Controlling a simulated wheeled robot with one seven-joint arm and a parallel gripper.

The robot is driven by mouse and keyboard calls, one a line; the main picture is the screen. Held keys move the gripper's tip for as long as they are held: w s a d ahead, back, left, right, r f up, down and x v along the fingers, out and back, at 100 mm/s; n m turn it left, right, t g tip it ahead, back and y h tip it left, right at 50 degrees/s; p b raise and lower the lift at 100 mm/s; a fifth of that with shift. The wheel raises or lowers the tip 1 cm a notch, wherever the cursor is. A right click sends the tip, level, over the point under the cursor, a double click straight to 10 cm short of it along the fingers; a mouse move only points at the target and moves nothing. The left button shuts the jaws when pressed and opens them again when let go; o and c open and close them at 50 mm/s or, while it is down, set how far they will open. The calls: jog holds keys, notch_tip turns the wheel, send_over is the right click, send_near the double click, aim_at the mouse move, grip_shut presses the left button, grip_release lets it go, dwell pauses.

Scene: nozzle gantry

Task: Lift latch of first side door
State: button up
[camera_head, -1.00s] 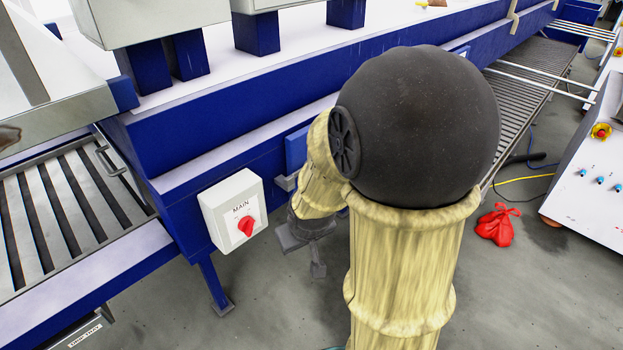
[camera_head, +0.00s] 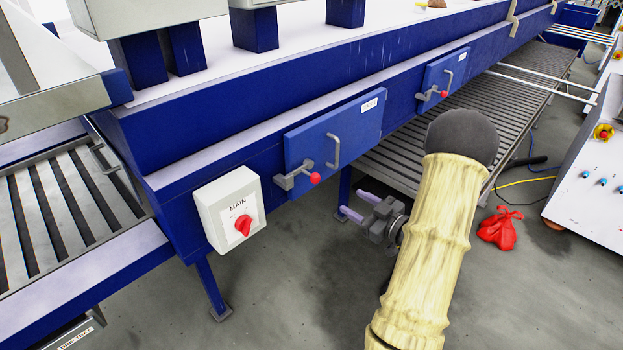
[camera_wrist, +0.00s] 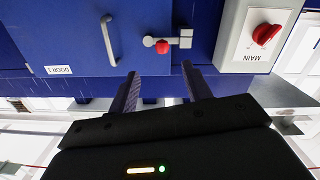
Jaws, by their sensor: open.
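The first side door (camera_head: 352,122) is a blue panel, shut, with a small white label. In the wrist view, which is upside down, the latch (camera_wrist: 181,41) and red knob (camera_wrist: 162,47) show just beyond the fingertips. My gripper (camera_head: 353,203) is open and empty, below and right of the latch, apart from it. Its two fingers point toward the machine (camera_wrist: 159,70).
A white MAIN switch box (camera_head: 230,210) with a red knob is left of the door. A second door (camera_head: 441,78) with a similar latch is farther right. A slatted conveyor (camera_head: 520,105) runs behind my arm. A red bag (camera_head: 499,229) lies on the floor.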

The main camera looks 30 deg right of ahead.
aim_at(311, 175)
jog(key=shift+s+d+r+t+y, duration=0.1)
jog(key=shift+s+t+y, duration=0.2)
jog(key=shift+s, duration=0.15)
jog(key=shift+w, duration=0.15)
jog(key=p+x, duration=0.4)
jog(key=x, duration=1.3)
jog(key=shift+w, duration=0.1)
grip_shut()
